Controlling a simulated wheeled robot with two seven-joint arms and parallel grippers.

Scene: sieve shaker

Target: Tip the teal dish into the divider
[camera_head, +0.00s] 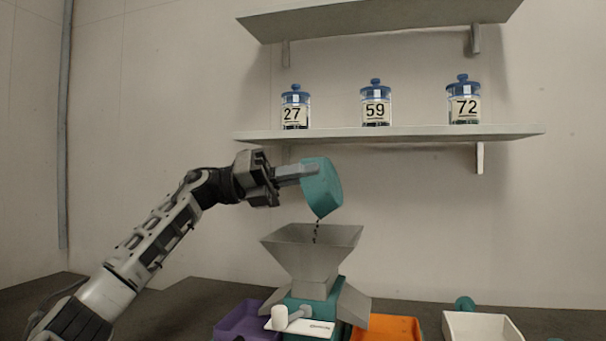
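The teal dish (323,188) is held tilted in the air above the divider, its lower edge over the hopper. My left gripper (300,173) is shut on the dish's left side. Dark grains fall in a thin stream from the dish's low edge toward the hopper mouth. The divider has a grey metal hopper (312,250) on a teal body (300,300), with sloping grey chutes at its sides. A white plate with a white knob (280,316) is on its front. The inside of the dish is hidden. My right gripper is not in view.
A purple tray (238,322), an orange tray (388,326) and a white tray (482,325) stand around the divider on the dark counter. A wall shelf (390,134) above holds jars labelled 27 (294,107), 59 (375,104) and 72 (464,101).

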